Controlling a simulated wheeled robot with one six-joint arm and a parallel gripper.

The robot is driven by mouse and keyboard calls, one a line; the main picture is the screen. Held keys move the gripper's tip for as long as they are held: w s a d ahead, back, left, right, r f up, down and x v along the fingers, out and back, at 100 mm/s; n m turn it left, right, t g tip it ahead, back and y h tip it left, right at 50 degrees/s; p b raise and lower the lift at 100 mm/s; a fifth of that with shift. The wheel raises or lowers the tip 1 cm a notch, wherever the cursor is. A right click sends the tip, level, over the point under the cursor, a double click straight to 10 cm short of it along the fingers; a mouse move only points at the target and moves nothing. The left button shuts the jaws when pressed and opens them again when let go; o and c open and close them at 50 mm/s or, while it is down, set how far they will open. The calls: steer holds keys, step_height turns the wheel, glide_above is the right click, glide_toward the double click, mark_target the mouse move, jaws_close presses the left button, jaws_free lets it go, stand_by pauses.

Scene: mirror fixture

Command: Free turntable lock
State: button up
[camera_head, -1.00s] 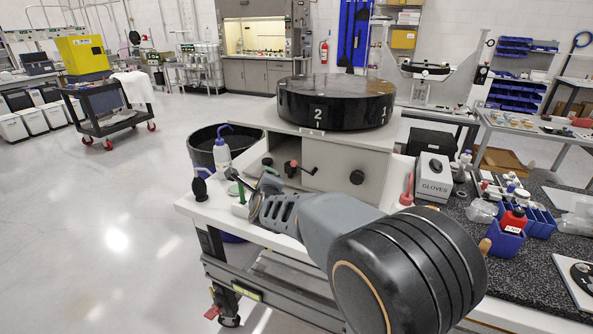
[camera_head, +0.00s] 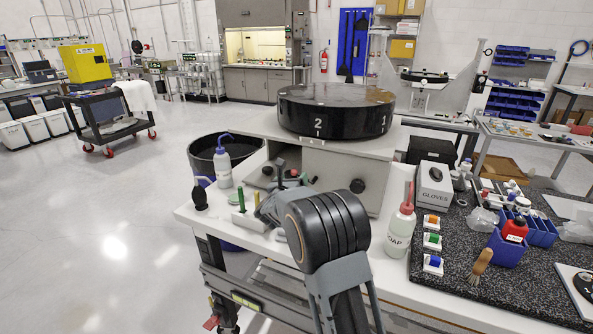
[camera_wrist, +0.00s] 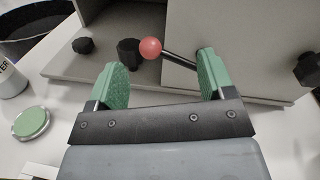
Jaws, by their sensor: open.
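The black round turntable (camera_head: 335,112), marked 2 and 1, sits on a pale grey box (camera_head: 345,172). The box front carries dark knobs and a lever, a black rod with a red ball (camera_wrist: 150,47). In the wrist view, my gripper (camera_wrist: 163,60) is open, with green-padded fingers apart. The red ball shows between and just beyond the fingertips. The rod runs right from the ball toward the right finger; whether they touch I cannot tell.
A wash bottle (camera_head: 222,165) and a dark bulb blower (camera_head: 199,194) stand left of my gripper. A soap bottle (camera_head: 400,228) stands right of my arm. A glove box (camera_head: 434,184) is behind it. A green-lidded round item (camera_wrist: 31,122) lies left of my gripper.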

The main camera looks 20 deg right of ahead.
mark_target(297, 173)
steer(key=shift+p+x, duration=0.5)
steer(key=shift+x, duration=2)
steer(key=shift+c, duration=0.3)
